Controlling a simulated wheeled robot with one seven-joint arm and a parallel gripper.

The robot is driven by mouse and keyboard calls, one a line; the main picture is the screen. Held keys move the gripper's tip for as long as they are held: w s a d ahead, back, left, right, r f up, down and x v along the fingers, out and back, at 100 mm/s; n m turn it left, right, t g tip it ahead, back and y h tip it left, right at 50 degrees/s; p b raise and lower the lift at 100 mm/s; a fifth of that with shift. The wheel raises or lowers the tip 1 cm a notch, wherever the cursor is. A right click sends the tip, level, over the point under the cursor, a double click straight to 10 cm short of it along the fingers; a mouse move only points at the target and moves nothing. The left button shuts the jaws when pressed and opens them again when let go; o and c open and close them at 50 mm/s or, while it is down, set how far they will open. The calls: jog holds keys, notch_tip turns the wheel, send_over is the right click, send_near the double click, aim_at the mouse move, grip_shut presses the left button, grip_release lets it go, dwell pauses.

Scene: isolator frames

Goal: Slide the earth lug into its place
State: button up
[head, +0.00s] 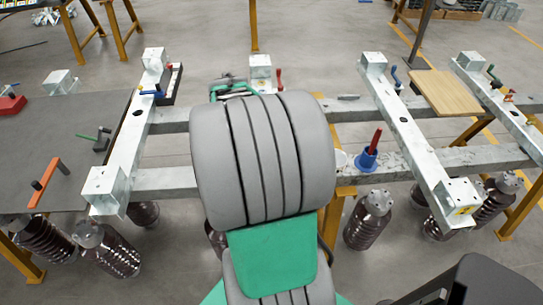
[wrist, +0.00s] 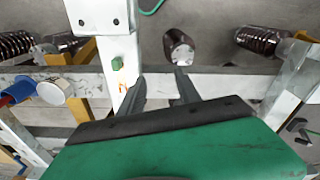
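My gripper (wrist: 160,76) shows in the wrist view with its two dark fingers apart and nothing visible between them. It is above the long grey rail (wrist: 230,82). A small green block (wrist: 117,64) is on the face of a galvanised cross beam (wrist: 105,18), just left of the fingers and apart from them. I cannot tell whether this block is the earth lug or part of its place. A green cable (wrist: 152,8) lies at the top edge. In the head view my arm hides the gripper and most of this middle beam (head: 261,66).
A blue cup (head: 367,160) with a red-handled tool stands on the near rail beside a white cup (wrist: 52,92). Dark ribbed insulators (head: 370,218) stand below the frame. A dark mat (head: 60,130) with tools is at left, a wooden board (head: 445,92) at right.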

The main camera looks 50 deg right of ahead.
jog(key=s+d+f+m, duration=0.1)
jog(key=s+d, duration=0.1)
jog(key=s+d+f+m, duration=0.1)
jog(key=s+d, duration=0.1)
jog(key=d, duration=0.1)
jog(key=s+d+f, duration=0.1)
jog(key=s+d, duration=0.1)
jog(key=d, duration=0.1)
jog(key=shift+s+d+f+m+g+y, duration=0.15)
jog(key=shift+d+f+m+g+y, duration=0.15)
jog(key=shift+f+m+g, duration=0.1)
notch_tip(320, 180, down, 8)
jog(key=b, duration=0.6)
jog(key=shift+f, duration=0.25)
jog(key=shift+r, duration=0.1)
grip_shut()
